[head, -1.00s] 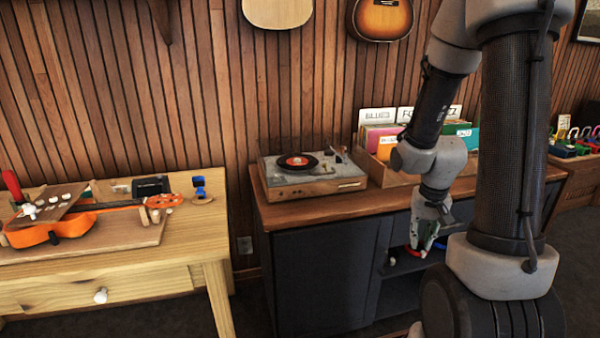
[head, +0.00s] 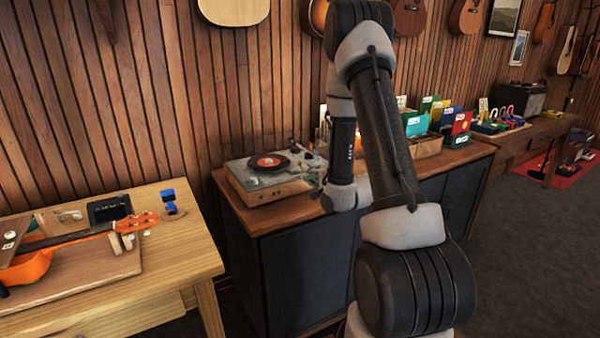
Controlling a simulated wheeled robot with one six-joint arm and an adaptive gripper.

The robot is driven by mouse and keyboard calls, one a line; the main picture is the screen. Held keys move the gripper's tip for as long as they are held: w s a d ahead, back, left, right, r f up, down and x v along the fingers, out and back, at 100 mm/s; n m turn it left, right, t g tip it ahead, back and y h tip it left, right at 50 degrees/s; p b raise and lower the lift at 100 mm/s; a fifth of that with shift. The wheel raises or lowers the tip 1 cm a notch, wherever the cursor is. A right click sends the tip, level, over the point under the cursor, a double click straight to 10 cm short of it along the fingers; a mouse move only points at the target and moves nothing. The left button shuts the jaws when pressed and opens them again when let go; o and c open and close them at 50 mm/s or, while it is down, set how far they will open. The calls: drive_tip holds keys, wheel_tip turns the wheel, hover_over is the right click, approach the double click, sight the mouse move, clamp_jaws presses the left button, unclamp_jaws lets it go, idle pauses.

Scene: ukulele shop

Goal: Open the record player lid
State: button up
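The record player (head: 262,194) has a wooden base, a grey top and a black record with a red label (head: 268,161). It sits on the left end of the dark cabinet's wooden top. I cannot clearly make out its lid or the lid's position. My gripper (head: 316,180) shows only in small part at the player's right front corner, in front of my wrist. I cannot tell whether it touches the player or how far its fingers are apart.
The dark cabinet (head: 300,270) has a wooden top. Record sleeves in a wooden crate (head: 428,146) stand farther right, partly behind my arm. A light wooden workbench (head: 180,255) with an orange ukulele (head: 28,266) stands at left, with a narrow gap before the cabinet. Dark floor is open at right.

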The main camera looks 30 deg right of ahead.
drive_tip(key=x, duration=0.7)
drive_tip(key=shift+d+f, duration=0.1)
clamp_jaws()
